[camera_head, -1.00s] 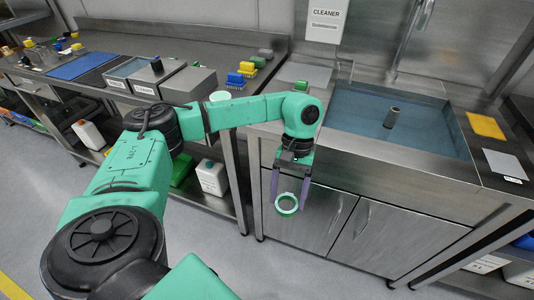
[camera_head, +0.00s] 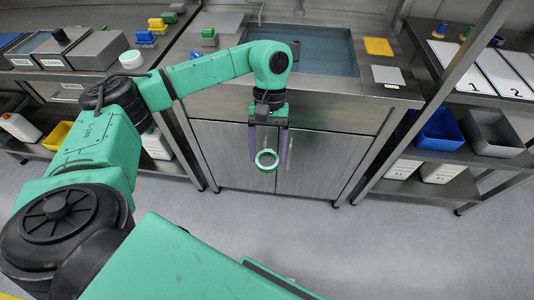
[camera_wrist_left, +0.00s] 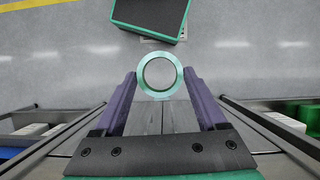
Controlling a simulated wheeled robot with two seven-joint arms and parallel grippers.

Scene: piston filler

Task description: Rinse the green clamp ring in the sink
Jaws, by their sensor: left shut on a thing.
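The green clamp ring (camera_head: 267,160) is held between the two purple fingers of my left gripper (camera_head: 268,152), in front of the sink cabinet's doors and below the basin. In the left wrist view the ring (camera_wrist_left: 160,75) sits at the fingertips of the left gripper (camera_wrist_left: 160,85), with its round opening facing the camera. The sink (camera_head: 324,61) is a steel basin with a blue-looking interior, behind and above the gripper. My arm partly hides its left side. My right gripper is not in view.
A yellow cloth (camera_head: 378,47) lies right of the basin. A shelf with a blue bin (camera_head: 440,130) stands right. The floor in front is clear.

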